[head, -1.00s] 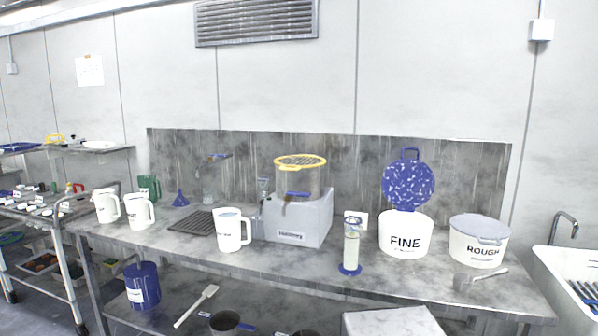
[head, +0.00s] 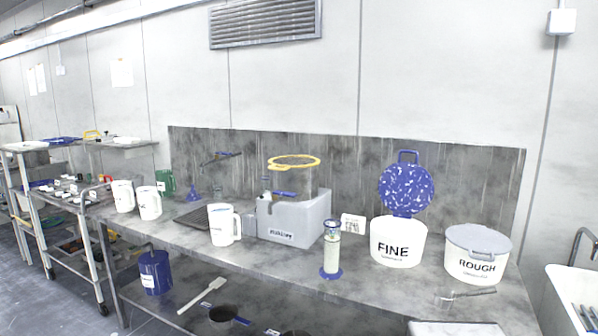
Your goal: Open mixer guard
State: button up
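The mixer (head: 292,222) is a grey box-shaped machine with a label on its front, standing mid-bench against the stained backsplash. A see-through cylinder rises from its top. The yellow guard ring (head: 293,162) lies roughly level above it and reaches a little past the cylinder on the left. A small blue part (head: 285,194) shows at the mixer's top, below the ring. Whether the guard is latched cannot be told. My gripper is not in view.
A white jug (head: 223,225) stands just left of the mixer, and a clear cylinder with a blue base (head: 331,252) to its front right. The FINE tub (head: 398,243) has its blue speckled lid raised. The ROUGH tub (head: 477,255) is lidded. A sink (head: 570,300) is far right.

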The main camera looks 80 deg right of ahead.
aim_at(301, 158)
jog(key=u, duration=0.45)
jog(key=k, duration=0.3)
jog(key=z, duration=2.1)
jog(key=i, duration=1)
jog(key=z, duration=0.15)
jog(key=k, duration=0.5)
